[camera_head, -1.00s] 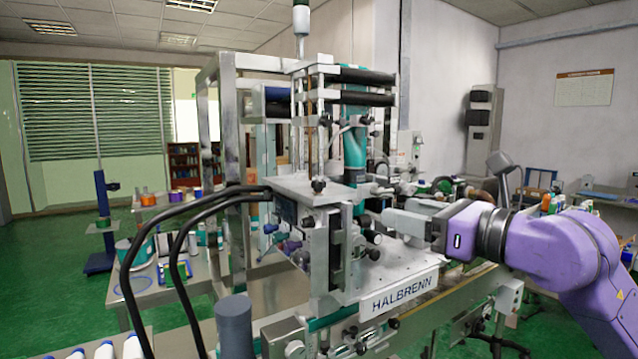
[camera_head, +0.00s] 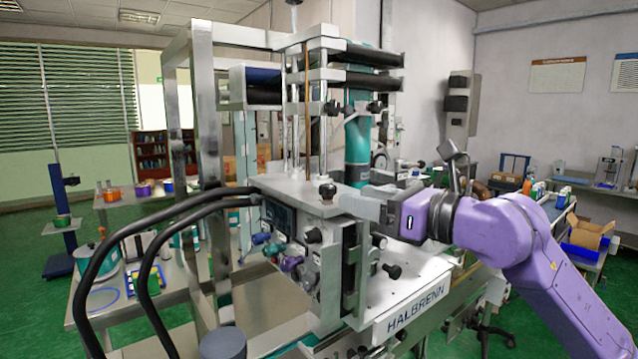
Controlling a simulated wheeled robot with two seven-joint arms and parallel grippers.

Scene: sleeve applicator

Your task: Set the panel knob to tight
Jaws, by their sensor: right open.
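The sleeve applicator's panel (camera_head: 282,222) is on the front of the machine head, seen at a steep angle. Several small knobs stand out below and beside it: a blue knob (camera_head: 261,238), a purple knob (camera_head: 291,263) and a black knob (camera_head: 313,235). I cannot tell which is the panel knob, and no "tight" mark is readable. My right gripper (camera_head: 352,205) is purple with grey fingers pointing left, at the right side of the machine head. It is open, with nothing seen between the fingers, and apart from the knobs. My left gripper is not in view.
Black hoses (camera_head: 150,230) arch across the left front. A grey cylinder (camera_head: 222,344) stands at the bottom. A white HALBRENN plate (camera_head: 415,309) lies below my right arm. Metal frame posts (camera_head: 205,130) rise behind the panel. A parts table (camera_head: 110,310) is at left.

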